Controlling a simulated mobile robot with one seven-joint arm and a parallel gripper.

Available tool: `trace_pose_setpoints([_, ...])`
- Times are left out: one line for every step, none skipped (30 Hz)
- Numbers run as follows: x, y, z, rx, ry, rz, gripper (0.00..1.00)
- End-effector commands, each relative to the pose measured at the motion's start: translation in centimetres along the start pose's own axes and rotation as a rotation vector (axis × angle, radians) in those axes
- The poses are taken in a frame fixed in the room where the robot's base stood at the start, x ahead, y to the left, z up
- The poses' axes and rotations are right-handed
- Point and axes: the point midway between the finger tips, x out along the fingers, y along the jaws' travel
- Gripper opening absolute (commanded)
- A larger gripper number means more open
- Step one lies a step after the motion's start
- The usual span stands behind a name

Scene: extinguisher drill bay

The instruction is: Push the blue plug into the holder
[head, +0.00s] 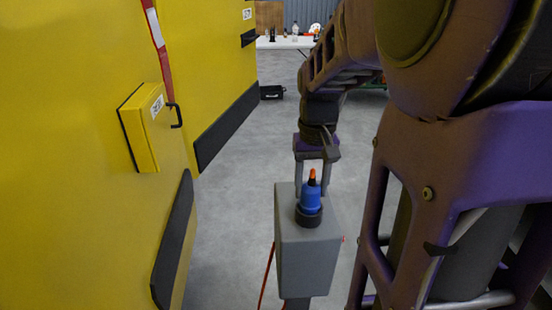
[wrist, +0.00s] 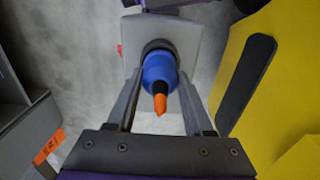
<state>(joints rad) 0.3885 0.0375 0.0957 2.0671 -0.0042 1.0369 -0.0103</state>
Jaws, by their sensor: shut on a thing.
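The blue plug (head: 311,196) has a black collar and an orange tip pointing up. It stands upright at a dark round holder (head: 309,216) on top of a grey box-shaped post (head: 307,255). My gripper (head: 312,192) comes down from above, with its fingers on either side of the plug. In the wrist view the plug (wrist: 159,75) lies between the two fingers of my gripper (wrist: 160,95), which is shut on it. The dark holder ring (wrist: 158,46) shows beyond it. How deep the plug sits in the holder cannot be told.
Yellow panels (head: 70,200) with black bumpers stand close on the left, with a small yellow box (head: 143,127) and black handle. A red cable (head: 267,275) hangs beside the post. A black case (head: 272,92) and white table (head: 285,43) are far back. Grey floor between is clear.

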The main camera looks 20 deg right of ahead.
Motion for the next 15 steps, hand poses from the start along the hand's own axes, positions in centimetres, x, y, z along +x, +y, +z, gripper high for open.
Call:
trace_pose_setpoints([-0.07,0.0,-0.02,0.0,0.001,0.0,0.0])
trace_pose_setpoints([-0.07,0.0,-0.02,0.0,0.001,0.0,0.0])
trace_pose_setpoints([-0.07,0.0,-0.02,0.0,0.001,0.0,0.54])
trace_pose_setpoints([-0.07,0.0,-0.02,0.0,0.001,0.0,0.59])
trace_pose_setpoints([-0.07,0.0,-0.02,0.0,0.001,0.0,0.64])
trace_pose_setpoints([-0.07,0.0,-0.02,0.0,0.001,0.0,0.72])
trace_pose_setpoints([-0.07,0.0,-0.02,0.0,0.001,0.0,0.77])
trace_pose_setpoints([-0.07,0.0,-0.01,0.0,0.001,0.0,0.82])
trace_pose_setpoints([-0.06,0.0,-0.01,0.0,0.0,0.0,0.87])
trace_pose_setpoints([-0.06,0.0,-0.01,0.0,0.0,0.0,0.87])
trace_pose_setpoints([-0.06,0.0,-0.01,0.0,0.0,0.0,0.87])
trace_pose_setpoints([-0.05,0.0,-0.01,0.0,0.0,0.0,0.87])
trace_pose_setpoints([-0.05,0.0,-0.01,0.0,0.0,0.0,0.87])
trace_pose_setpoints([-0.05,0.0,0.0,0.0,0.0,0.0,0.87])
trace_pose_setpoints([-0.05,0.0,0.0,0.0,0.0,0.0,0.87])
